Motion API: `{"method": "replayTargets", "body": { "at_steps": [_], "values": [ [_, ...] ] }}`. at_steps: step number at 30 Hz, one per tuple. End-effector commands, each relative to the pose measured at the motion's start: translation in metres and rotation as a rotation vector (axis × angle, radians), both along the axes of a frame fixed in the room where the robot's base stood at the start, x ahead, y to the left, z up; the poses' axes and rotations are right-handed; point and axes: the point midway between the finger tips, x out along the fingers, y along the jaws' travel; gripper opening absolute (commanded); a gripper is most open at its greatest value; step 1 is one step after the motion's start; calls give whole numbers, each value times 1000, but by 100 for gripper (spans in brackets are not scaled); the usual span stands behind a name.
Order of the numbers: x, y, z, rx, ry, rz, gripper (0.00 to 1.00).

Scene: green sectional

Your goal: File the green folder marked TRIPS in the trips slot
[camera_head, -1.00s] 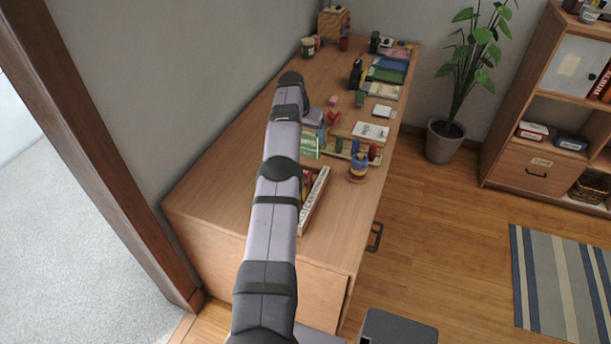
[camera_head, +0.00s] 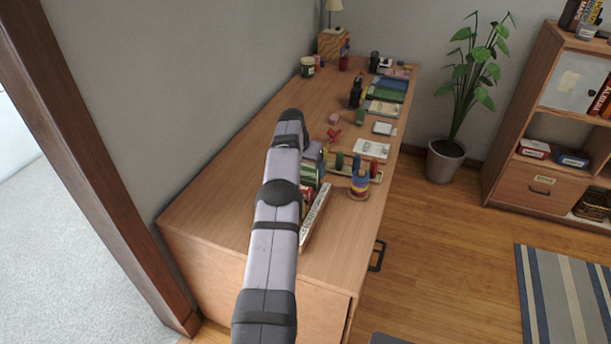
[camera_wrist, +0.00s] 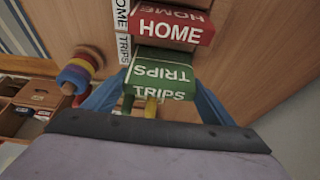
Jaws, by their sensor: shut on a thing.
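The green folder marked TRIPS (camera_wrist: 163,72) is between the blue fingers of my gripper (camera_wrist: 157,92) in the wrist view, its lettered edge facing the camera. In the head view the green folder (camera_head: 312,173) shows partly beside my arm, at the far end of the file holder (camera_head: 316,214). A white TRIPS label (camera_wrist: 123,48) on the holder's edge is just left of the folder. A red HOME folder (camera_wrist: 170,28) stands beyond it by a HOME label (camera_wrist: 121,14). The folder's lower edge is hidden, so I cannot tell how deep it sits.
A ring stacker (camera_head: 359,186) stands right of the holder, near the desk's edge; it also shows in the wrist view (camera_wrist: 78,75). A white card (camera_head: 371,149) and several small items lie farther along the desk (camera_head: 235,170). The desk's left part is clear.

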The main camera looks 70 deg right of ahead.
Motion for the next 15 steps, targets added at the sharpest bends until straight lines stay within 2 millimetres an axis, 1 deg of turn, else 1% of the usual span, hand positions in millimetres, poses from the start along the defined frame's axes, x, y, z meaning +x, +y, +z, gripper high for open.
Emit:
{"method": "replayTargets", "body": {
  "at_steps": [1, 7, 9, 15],
  "values": [
    [0, 1, -6, 3, 1, 0, 52],
    [0, 1, -27, 2, 1, 1, 52],
    [0, 0, -30, 0, 0, 1, 52],
    [0, 0, -31, -1, 0, 1, 52]
  ]
}}
